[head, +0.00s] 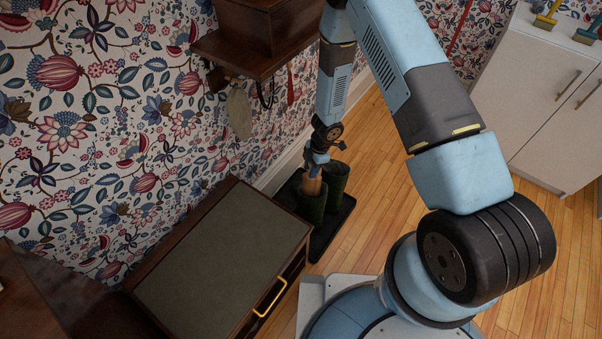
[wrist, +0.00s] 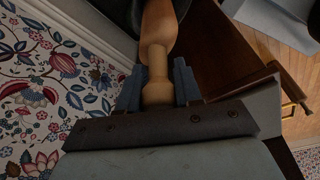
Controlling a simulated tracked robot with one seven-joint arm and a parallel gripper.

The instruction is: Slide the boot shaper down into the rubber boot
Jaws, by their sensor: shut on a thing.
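The boot shaper (wrist: 158,50) is pale wood with a narrow neck and a wider body. My gripper (wrist: 157,86) is shut on its handle end, one blue-grey finger on each side. In the head view my gripper (head: 317,160) points down over the pair of dark green rubber boots. The shaper (head: 312,187) shows below it, right at the top of the nearer left boot (head: 313,207). Whether its lower end is inside that boot, I cannot tell. The other boot (head: 337,183) stands upright just behind, to the right.
The boots stand on a black tray (head: 322,244) by the wall. A low wooden cabinet (head: 225,258) with a green-grey top and brass handle is close on the left. A dark wooden wall shelf (head: 250,55) hangs above. Wooden floor (head: 385,170) is clear to the right.

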